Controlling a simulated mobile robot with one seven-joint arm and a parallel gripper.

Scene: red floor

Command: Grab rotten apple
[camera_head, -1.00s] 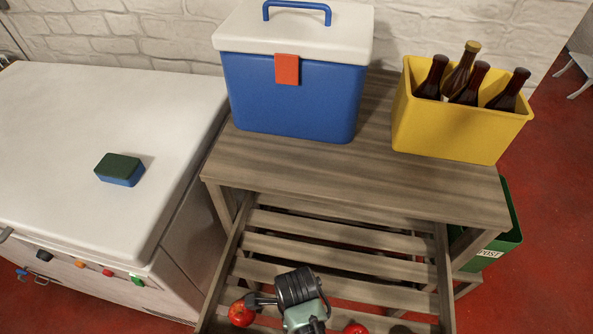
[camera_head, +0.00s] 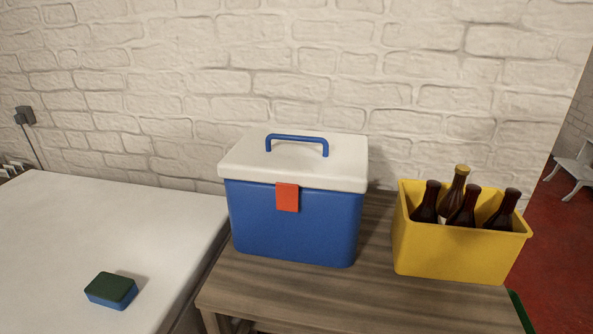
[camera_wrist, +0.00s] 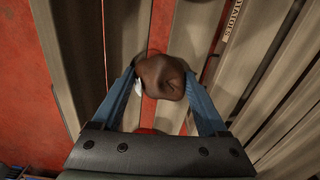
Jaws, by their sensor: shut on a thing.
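A brown, wrinkled rotten apple (camera_wrist: 163,77) shows in the wrist view, between the two blue fingers of my gripper (camera_wrist: 164,84). My gripper is shut on it, with a finger on each side. A small whitish patch shows at the apple's left side. The apple is above a slatted wooden shelf (camera_wrist: 187,40); how high it is held I cannot tell. Neither the apple nor my gripper shows in the head view now.
A blue cooler (camera_head: 295,222) with a white lid and a yellow crate (camera_head: 455,252) of dark bottles stand on the wooden table (camera_head: 300,290). A sponge (camera_head: 111,290) lies on the white chest (camera_head: 60,235) at left. A small red thing (camera_wrist: 145,131) is partly hidden behind my gripper.

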